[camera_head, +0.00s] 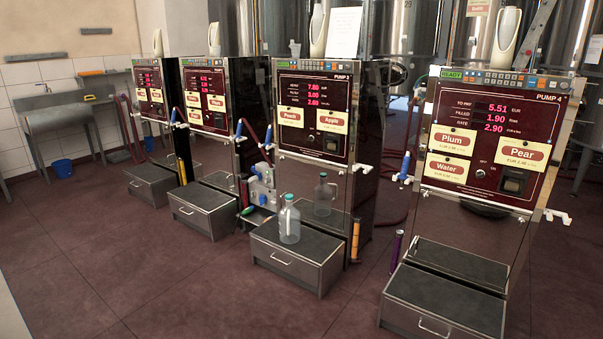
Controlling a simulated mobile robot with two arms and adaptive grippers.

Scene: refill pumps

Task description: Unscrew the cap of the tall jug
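A clear, tall jug (289,225) stands upright on the dark top of the low drawer box in front of Pump 3. Neither my left nor my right gripper is in view, and nothing touches the jug.
Pump 3 (314,116) rises behind the jug, with Pump 4 (490,146) to the right and two more pumps to the left. A drawer box (443,298) stands before Pump 4. A blue bucket (62,169) is far left. The left foreground floor (140,270) is clear.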

